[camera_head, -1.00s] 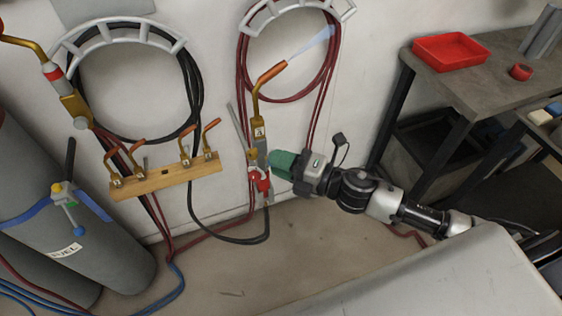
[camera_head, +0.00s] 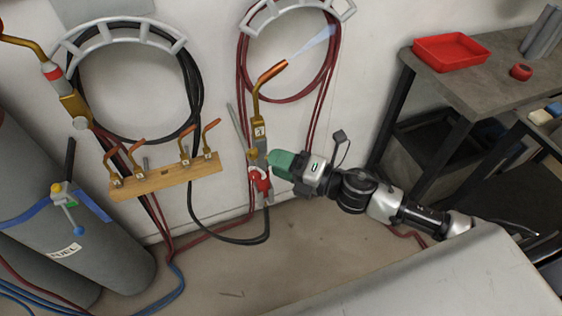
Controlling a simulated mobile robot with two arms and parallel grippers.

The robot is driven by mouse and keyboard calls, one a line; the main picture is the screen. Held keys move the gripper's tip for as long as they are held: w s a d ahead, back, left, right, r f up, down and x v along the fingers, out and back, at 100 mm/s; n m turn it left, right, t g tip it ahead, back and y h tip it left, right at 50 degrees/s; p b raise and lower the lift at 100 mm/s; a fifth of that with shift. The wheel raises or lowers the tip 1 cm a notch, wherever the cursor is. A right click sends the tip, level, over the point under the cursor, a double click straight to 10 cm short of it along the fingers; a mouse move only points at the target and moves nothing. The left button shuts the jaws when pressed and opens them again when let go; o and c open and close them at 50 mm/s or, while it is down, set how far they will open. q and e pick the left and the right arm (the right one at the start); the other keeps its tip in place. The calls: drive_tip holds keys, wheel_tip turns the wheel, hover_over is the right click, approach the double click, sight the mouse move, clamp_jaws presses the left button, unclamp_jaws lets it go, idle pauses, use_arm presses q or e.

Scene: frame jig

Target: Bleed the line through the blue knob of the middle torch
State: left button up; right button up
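A brass torch (camera_head: 258,131) with a copper tip (camera_head: 272,71) hangs upright on the wall near the middle of the head view; its tag seems to read 3. A pale bluish plume (camera_head: 313,43) comes from its tip. A brass fitting (camera_head: 252,154) and red parts (camera_head: 261,182) show at its lower end. No blue knob shows on it; my gripper may hide it. My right gripper (camera_head: 271,160), with green fingers, comes in from the right and reaches the torch's valve area. I cannot tell whether its fingers are closed on a knob. My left gripper is out of view.
Another torch (camera_head: 74,103) hangs at the left. A wooden rack (camera_head: 167,178) holds several copper tips. Grey cylinders (camera_head: 57,195) stand at the left, with hoses on the floor. A workbench (camera_head: 450,95) with a red tray (camera_head: 451,51) stands at the right.

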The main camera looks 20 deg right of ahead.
drive_tip(key=shift+o, duration=0.6)
drive_tip(key=b+v, duration=0.3)
drive_tip(key=v, duration=0.8)
drive_tip(key=shift+w, duration=0.1)
